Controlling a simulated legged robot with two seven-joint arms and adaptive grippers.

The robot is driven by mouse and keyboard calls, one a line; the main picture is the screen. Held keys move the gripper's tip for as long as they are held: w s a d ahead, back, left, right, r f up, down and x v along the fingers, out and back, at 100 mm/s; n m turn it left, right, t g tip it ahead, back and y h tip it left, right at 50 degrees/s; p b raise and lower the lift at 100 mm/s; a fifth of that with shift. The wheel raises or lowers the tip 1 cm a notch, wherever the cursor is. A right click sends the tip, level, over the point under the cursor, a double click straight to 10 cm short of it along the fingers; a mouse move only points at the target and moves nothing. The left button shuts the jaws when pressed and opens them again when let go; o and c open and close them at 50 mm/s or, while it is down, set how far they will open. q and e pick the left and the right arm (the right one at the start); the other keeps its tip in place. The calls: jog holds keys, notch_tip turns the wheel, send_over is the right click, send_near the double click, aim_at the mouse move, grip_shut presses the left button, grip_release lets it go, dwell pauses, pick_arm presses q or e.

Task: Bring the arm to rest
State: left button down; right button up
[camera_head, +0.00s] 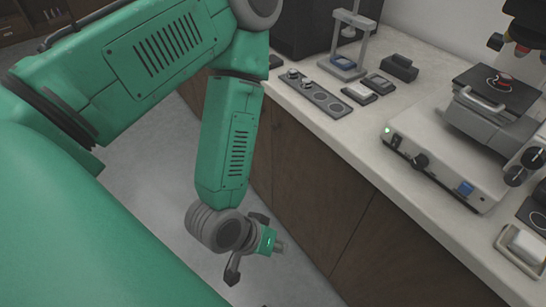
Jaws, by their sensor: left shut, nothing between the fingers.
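My left arm comes in from the left, bends at the elbow and hangs down in front of the bench's wooden front. My left gripper (278,246) is at its lower end, small in the picture, below the level of the bench top and apart from it. It is shut, with nothing seen between its fingers. My right gripper is not in this view.
A bench (352,136) runs along the right. On it stand a microscope (500,95) with a lit green lamp, a small press stand (347,45), a plate with round wells (312,92) and small boxes (399,67). The grey floor (150,190) beside the bench is clear.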

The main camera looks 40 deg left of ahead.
pick_arm(q)
jog(key=shift+s+a+f+m+g+y, duration=0.25)
jog(key=shift+s+a+m+g+y, duration=0.05)
jog(key=shift+s+a, duration=0.2)
jog(key=s+a+f+m+g+y, duration=0.3)
jog(key=s+a, duration=0.4)
jog(key=a, duration=0.3)
jog(key=shift+f+g, duration=0.35)
jog(key=shift+g, duration=0.15)
jog(key=shift+w+d, duration=0.1)
jog(key=shift+w, duration=0.1)
